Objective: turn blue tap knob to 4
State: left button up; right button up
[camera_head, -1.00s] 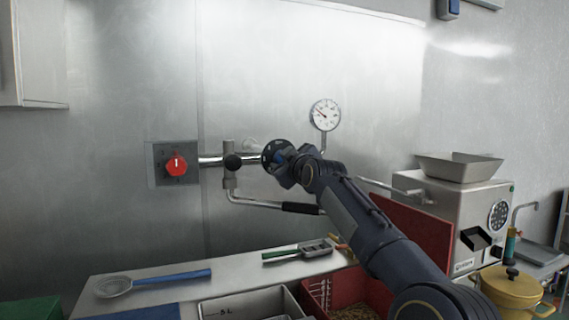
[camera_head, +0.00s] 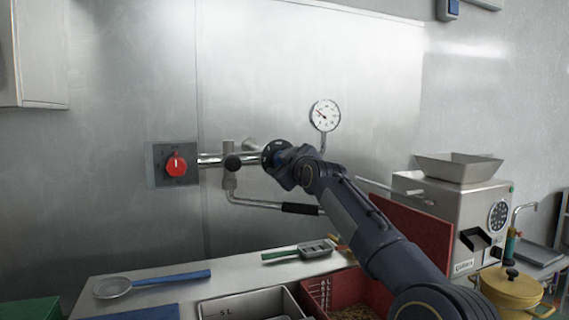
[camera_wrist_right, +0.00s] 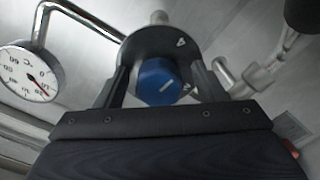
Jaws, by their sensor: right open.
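The blue tap knob (camera_wrist_right: 158,84) shows in the right wrist view, with a pale pointer line on its face. It sits on a round dark dial (camera_wrist_right: 150,42) with pale marks; a 4 is readable near its upper right edge. My right gripper (camera_wrist_right: 161,84) is open, its two fingers on either side of the knob with small visible gaps. In the head view my right gripper (camera_head: 284,160) is at the dark dial (camera_head: 269,151) on the wall pipe and largely hides the knob. My left gripper is in neither view.
A red knob (camera_head: 176,164) on a wall plate is at the left. A round gauge (camera_head: 325,115) stands above right of the dial. A lever with a black handle (camera_head: 301,209) is below.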

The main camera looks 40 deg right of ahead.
jog(key=b+v, duration=0.2)
jog(key=v, duration=0.5)
jog(key=shift+s, duration=0.4)
